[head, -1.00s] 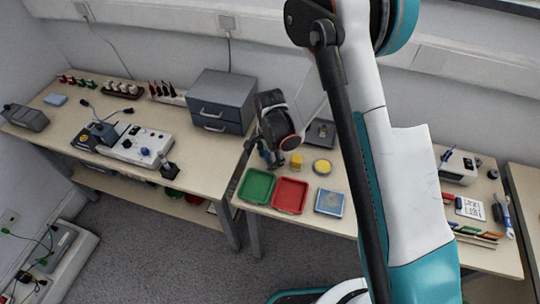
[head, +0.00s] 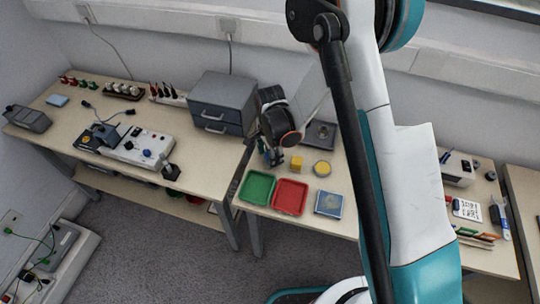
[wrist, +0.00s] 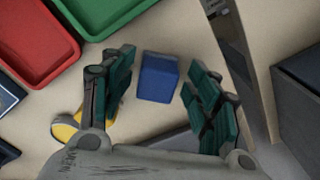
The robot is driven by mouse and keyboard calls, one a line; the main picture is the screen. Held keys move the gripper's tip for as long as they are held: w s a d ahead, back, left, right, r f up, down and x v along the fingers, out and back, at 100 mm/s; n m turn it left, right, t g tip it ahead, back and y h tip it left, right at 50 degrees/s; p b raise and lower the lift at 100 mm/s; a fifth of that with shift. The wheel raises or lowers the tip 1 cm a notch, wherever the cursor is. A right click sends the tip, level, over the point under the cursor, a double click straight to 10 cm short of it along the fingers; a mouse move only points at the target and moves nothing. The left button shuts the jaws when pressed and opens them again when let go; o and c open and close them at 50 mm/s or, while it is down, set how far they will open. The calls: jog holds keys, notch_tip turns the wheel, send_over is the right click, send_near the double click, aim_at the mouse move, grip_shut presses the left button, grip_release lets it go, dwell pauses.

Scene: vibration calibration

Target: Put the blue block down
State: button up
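The blue block (wrist: 158,78) shows in the wrist view between the two fingers of my gripper (wrist: 163,62). A narrow strip of tabletop shows on each side of the block, so the fingers are open and apart from it. The block appears to sit on the light tabletop. In the head view my gripper (head: 273,156) is low over the table, behind the green tray and left of the yellow block. The blue block is too small and covered to make out clearly there.
The green tray (head: 257,186) and red tray (head: 290,197) lie in front of my gripper. A yellow block (head: 297,163) and a yellow round piece (head: 322,168) are to its right. A grey drawer cabinet (head: 222,103) stands behind left. A blue-grey square item (head: 329,203) lies right of the red tray.

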jog(key=s+d+r+n+t+p, duration=0.1)
jog(key=s+d+r+n, duration=0.15)
jog(key=r, duration=0.75)
jog(key=s+d+r+n+t+p, duration=0.1)
jog(key=s+d+r, duration=0.15)
jog(key=r, duration=0.65)
jog(key=s+d+r+n+t+p, duration=0.15)
jog(key=d+r, duration=0.25)
jog(key=r, duration=0.6)
jog(key=s+d+r+n+t, duration=0.2)
jog(key=s+d+r+n, duration=0.1)
jog(key=s, duration=0.4)
jog(key=s+d+r+n+t, duration=0.1)
jog(key=s+d+r+n, duration=0.3)
jog(key=s, duration=0.3)
jog(key=shift+d+n+t, duration=0.35)
jog(key=shift+d+n, duration=0.1)
jog(key=shift+n, duration=0.05)
jog(key=shift+o, duration=0.5)
